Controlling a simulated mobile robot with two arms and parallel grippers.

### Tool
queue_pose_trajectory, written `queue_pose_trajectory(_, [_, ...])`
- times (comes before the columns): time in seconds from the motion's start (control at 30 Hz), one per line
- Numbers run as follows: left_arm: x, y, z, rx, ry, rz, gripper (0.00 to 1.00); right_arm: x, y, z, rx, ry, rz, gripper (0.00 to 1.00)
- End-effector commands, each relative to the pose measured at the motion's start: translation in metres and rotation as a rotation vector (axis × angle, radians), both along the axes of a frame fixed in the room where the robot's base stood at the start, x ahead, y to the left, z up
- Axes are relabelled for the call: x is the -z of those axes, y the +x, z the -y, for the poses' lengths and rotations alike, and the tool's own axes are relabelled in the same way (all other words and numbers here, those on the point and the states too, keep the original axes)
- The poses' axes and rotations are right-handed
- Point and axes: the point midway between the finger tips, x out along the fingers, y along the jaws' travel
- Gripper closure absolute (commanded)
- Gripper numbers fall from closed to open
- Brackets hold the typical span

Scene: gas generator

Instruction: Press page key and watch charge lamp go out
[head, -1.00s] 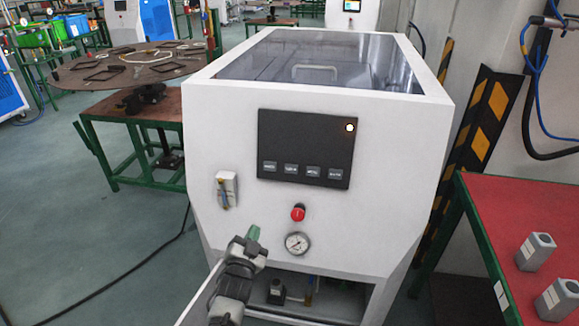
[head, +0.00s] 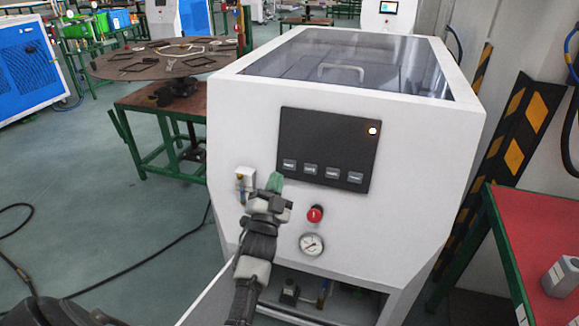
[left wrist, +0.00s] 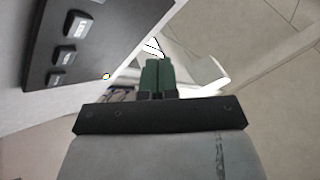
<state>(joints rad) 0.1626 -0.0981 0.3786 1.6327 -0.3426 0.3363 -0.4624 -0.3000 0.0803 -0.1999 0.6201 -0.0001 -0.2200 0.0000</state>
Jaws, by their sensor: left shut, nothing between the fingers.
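The black control panel (head: 327,146) on the white machine has a row of several small grey keys (head: 310,170); their labels are too small to read. The charge lamp (head: 372,131) at its upper right is lit. My left gripper (head: 275,182) is shut and empty, its green fingertips just below and left of the leftmost key in the head view, seemingly apart from the panel. In the left wrist view the shut fingertips (left wrist: 157,76) point past the panel's edge, with several keys (left wrist: 64,54) at the upper left. My right gripper is out of view.
Below the panel are a red knob (head: 315,214) and a pressure gauge (head: 312,244). A small valve fitting (head: 245,184) sits on the machine's front left of my gripper. A red-topped table (head: 530,230) stands at the right. A round table (head: 165,62) stands behind at the left.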

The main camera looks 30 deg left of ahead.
Motion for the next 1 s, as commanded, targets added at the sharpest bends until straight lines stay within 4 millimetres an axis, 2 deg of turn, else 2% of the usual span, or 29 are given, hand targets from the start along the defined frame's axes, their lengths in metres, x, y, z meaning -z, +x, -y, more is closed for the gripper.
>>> queue_pose_trajectory(0.5, [0.024, 0.062, -0.015, 0.0, 0.0, 0.001, 1.0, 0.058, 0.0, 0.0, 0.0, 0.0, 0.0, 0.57])
queue_pose_trajectory(0.7, [0.026, 0.075, -0.018, 0.0, 0.001, -0.001, 1.0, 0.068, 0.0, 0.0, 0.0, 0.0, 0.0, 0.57])
queue_pose_trajectory(1.0, [0.024, 0.078, -0.019, 0.0, 0.0, -0.001, 1.0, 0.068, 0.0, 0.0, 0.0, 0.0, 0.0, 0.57])
